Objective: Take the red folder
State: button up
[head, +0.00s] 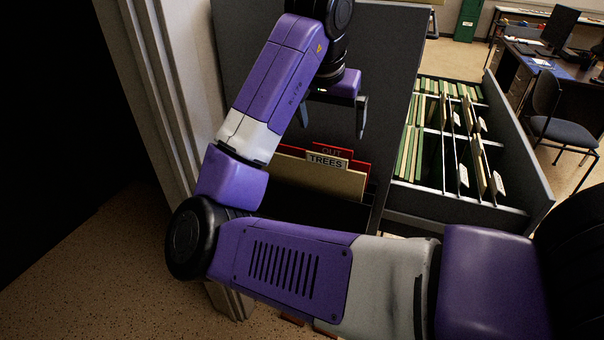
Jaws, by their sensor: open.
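A red folder (361,169) with a tab reading "OUT" stands upright behind a tan folder (325,178) whose tab reads "TREES". Only the red folder's top edge, tab and right side show; the tan folder hides the rest. Red also shows at the left, behind the tan folder. My gripper (334,122) is above these folders, with its fingers pointing down, apart and empty. The fingertips appear a little above the "OUT" tab, not touching it.
An open drawer (538,180) with rows of green and tan folders is at the right, beside a grey cabinet panel (398,60). A pale wall edge (170,70) is close at the left. A chair (560,125) and desk stand at the far right.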

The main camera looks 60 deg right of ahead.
aim_at(332, 147)
jog(key=shift+w+d+f, duration=0.15)
jog(key=shift+f, duration=0.1)
jog(key=x, duration=0.7)
jog(key=shift+d+f, duration=0.15)
jog(key=shift+c, duration=0.4)
jog(key=c, duration=1.4)
jog(key=shift+c, duration=0.5)
jog(key=shift+r, duration=0.2)
